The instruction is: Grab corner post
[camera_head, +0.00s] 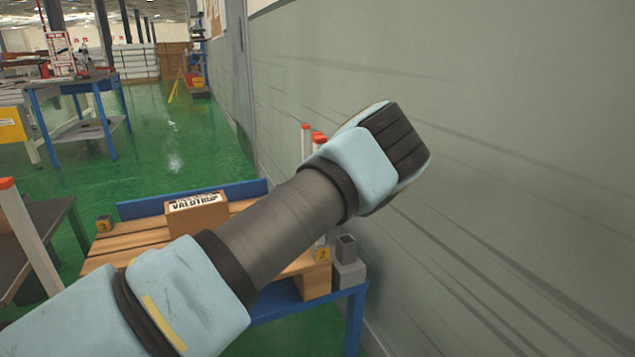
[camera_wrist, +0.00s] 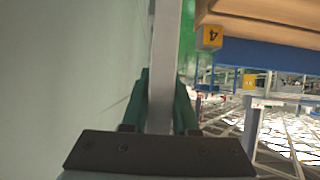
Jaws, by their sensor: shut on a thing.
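A pale grey corner post (camera_wrist: 165,45) runs down the middle of the wrist view between the teal fingers of my gripper (camera_wrist: 162,85). The fingers are shut on it. In the head view my arm crosses the picture and hides my gripper.
A wooden slatted pallet (camera_head: 130,240) with a labelled cardboard box (camera_head: 197,213) lies on a blue-framed table (camera_head: 357,310). A grey square socket (camera_head: 347,262) sits at its right corner. A grey-green wall (camera_head: 500,130) stands close on the right. Another orange-topped post (camera_head: 30,240) is at left.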

